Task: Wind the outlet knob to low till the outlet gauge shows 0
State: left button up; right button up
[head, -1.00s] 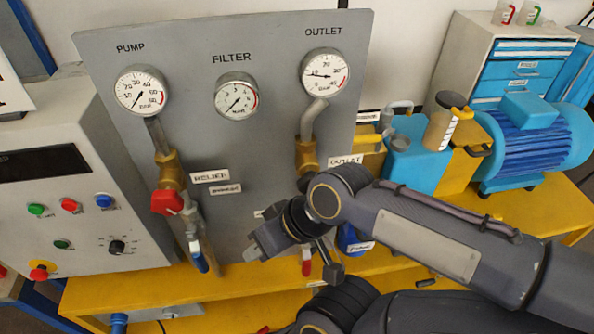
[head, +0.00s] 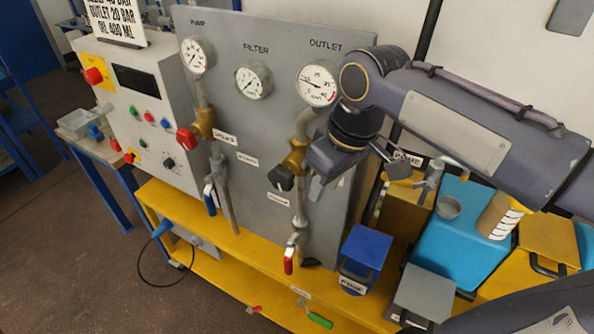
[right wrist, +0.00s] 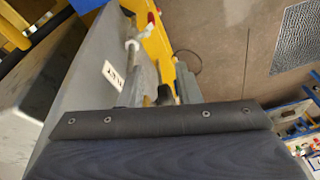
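The outlet gauge (head: 317,84) is at the upper right of the grey panel; its needle points left and slightly up, and its figures are too small to read surely. Below it, the black outlet knob (head: 281,178) sits on a brass valve body on the outlet pipe. My right gripper (head: 318,183) is just right of the knob in the head view, apart from it there. In the right wrist view its two grey fingers (right wrist: 165,84) stand apart, with a dark piece, apparently the knob (right wrist: 163,95), showing between them. Contact cannot be told. My left gripper is out of view.
A red knob (head: 187,139) and blue lever (head: 209,199) are on the pump line. A red lever (head: 288,262) hangs below the outlet knob. A blue box (head: 362,258) stands on the yellow bench (head: 240,265), right of the panel. The filter gauge (head: 253,81) is left of the outlet gauge.

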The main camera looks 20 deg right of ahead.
aim_at(284, 169)
jog(key=w+a+r+n, duration=0.1)
jog(key=w, duration=0.1)
jog(key=w+a+r+n+g+h, duration=0.1)
jog(key=w+a+r, duration=0.1)
jog(key=w, duration=0.1)
jog(key=w+a+r+n+g, duration=0.1)
jog(key=w, duration=0.2)
jog(key=shift+w+a+r+h, duration=0.15)
jog(key=shift+h, duration=0.15)
jog(key=shift+w+a, duration=0.1)
jog(key=shift+w, duration=0.1)
jog(key=shift+f, duration=0.35)
notch_tip(284, 169, down, 7)
jog(key=shift+r+b, duration=0.1)
jog(key=shift+b, duration=0.2)
jog(key=shift+c, duration=0.4)
